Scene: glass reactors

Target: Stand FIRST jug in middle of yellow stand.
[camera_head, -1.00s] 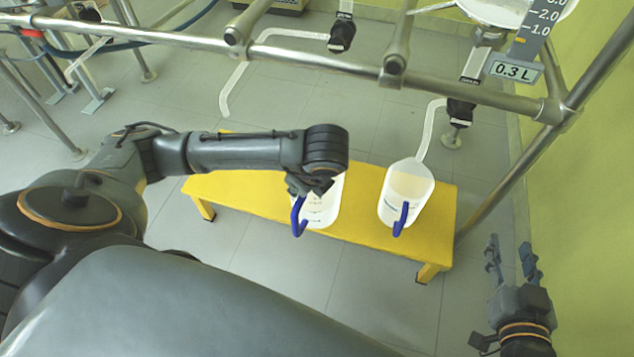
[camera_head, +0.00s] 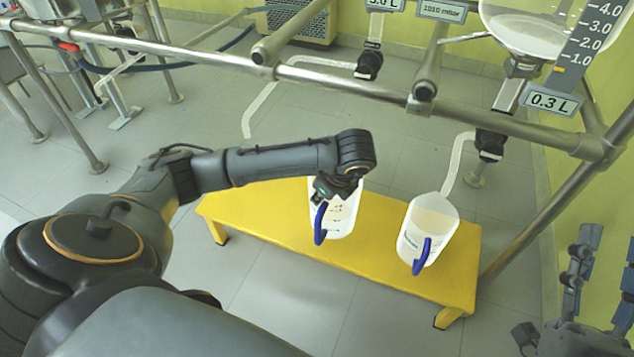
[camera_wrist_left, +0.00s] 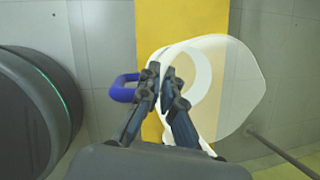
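The yellow stand (camera_head: 265,215) is a low bench on the tiled floor. A white translucent jug with a blue handle (camera_head: 344,215) is upright at about the middle of the stand; it also shows in the left wrist view (camera_wrist_left: 235,85). My left gripper (camera_head: 337,188) is over this jug from above. In the left wrist view its fingers (camera_wrist_left: 162,75) are close together at the jug's wall by the handle, with the wall seemingly between them. A second similar jug (camera_head: 428,225) stands at the stand's right end. I cannot read which is FIRST. My right gripper (camera_head: 600,265) is open and empty at the right.
A metal rail (camera_head: 190,55) runs across behind the stand. Outlet pipes hang from it, one (camera_head: 455,165) reaching down close to the right jug. A glass vessel (camera_head: 530,30) with a 0.3 L sign is at upper right. The stand's left part is bare.

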